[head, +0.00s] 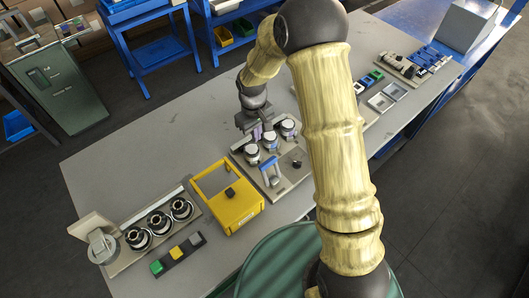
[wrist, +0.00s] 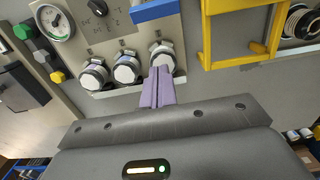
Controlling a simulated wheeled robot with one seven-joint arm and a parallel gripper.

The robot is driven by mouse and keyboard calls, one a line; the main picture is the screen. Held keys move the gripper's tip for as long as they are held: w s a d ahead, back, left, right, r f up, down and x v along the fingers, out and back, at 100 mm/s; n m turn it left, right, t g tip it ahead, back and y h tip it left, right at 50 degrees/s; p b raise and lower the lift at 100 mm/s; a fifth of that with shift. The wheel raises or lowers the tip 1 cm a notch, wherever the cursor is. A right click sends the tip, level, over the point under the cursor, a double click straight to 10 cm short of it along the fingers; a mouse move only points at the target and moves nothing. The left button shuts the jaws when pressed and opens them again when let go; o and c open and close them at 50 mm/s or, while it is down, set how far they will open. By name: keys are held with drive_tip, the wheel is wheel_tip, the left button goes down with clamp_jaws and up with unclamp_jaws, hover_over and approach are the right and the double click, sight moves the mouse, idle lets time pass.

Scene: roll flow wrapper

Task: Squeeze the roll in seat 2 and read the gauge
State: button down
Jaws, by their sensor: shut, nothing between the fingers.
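Three short rolls with pale tops and dark bases stand in a row of seats on a grey panel (head: 291,188). In the wrist view they are the left roll (wrist: 93,73), the middle roll (wrist: 126,68) and the right roll (wrist: 162,56). The seat marks are too small to read. My gripper (wrist: 160,75) has purple fingers, shut and empty. Its tips overlap the lower edge of the right roll in the picture; I cannot tell whether they touch it. A round white gauge (wrist: 54,22) is at the upper left of the wrist view; its reading is not legible.
The panel carries a black knob (wrist: 97,9) and a blue handle (head: 270,173). A yellow frame box (head: 232,205) stands beside it. A rack with several dark ringed spools (head: 137,237) is at the left. The table's far left part is bare.

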wheel_tip(320, 180, down, 8)
drive_tip(key=shift+s+d+f+p, duration=0.1)
drive_tip(key=shift+s+d+p, duration=0.05)
drive_tip(key=shift+p, duration=0.9)
drive_tip(key=s, duration=0.1)
drive_tip(key=s+d+r+p, duration=0.1)
drive_tip(key=s+d+p, duration=0.1)
drive_tip(key=shift+r, duration=0.3)
